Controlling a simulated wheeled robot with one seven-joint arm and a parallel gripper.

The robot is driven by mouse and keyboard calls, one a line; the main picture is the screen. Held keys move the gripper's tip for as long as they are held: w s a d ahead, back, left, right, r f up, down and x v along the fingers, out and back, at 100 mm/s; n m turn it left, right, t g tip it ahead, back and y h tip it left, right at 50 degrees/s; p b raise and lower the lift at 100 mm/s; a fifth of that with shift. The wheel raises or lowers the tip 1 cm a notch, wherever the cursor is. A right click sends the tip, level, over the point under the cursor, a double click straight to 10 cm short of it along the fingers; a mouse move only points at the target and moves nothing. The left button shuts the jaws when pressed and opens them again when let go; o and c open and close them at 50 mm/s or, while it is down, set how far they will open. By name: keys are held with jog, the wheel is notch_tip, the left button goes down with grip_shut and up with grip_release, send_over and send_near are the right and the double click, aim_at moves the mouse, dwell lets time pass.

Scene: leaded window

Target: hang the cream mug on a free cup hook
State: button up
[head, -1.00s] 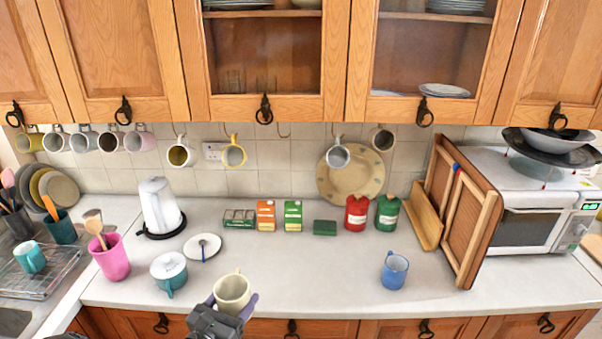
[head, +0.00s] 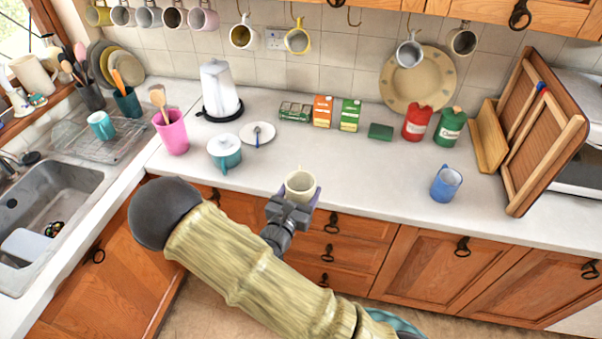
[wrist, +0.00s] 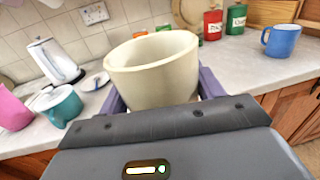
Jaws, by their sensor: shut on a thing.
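My gripper (head: 297,196) is shut on the cream mug (head: 299,183), its purple fingers on either side of the mug. It holds the mug upright near the counter's front edge, well below the hooks. In the wrist view the mug (wrist: 152,72) fills the middle, between the fingers (wrist: 160,98); its handle cannot be made out there. A bare cup hook (head: 354,17) shows under the cabinets, between the hanging yellow mug (head: 297,41) and the hanging grey-white mug (head: 409,53).
More mugs hang at the left and right, including a white one (head: 243,36). A wooden rack (head: 540,130) stands right. The middle counter is clear.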

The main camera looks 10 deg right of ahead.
jog(key=s+d+f+n+t+y+b, duration=0.1)
jog(key=d+f+y, duration=0.3)
jog(key=f, duration=0.8)
jog(key=s+d+f+n+t+y+b, duration=0.1)
jog(key=d+f+n+y+b, duration=0.3)
jog(key=f, duration=0.8)
jog(key=shift+s+d+n+y, duration=0.3)
jog(key=shift+s+d+y, duration=0.1)
jog(key=shift+d, duration=0.2)
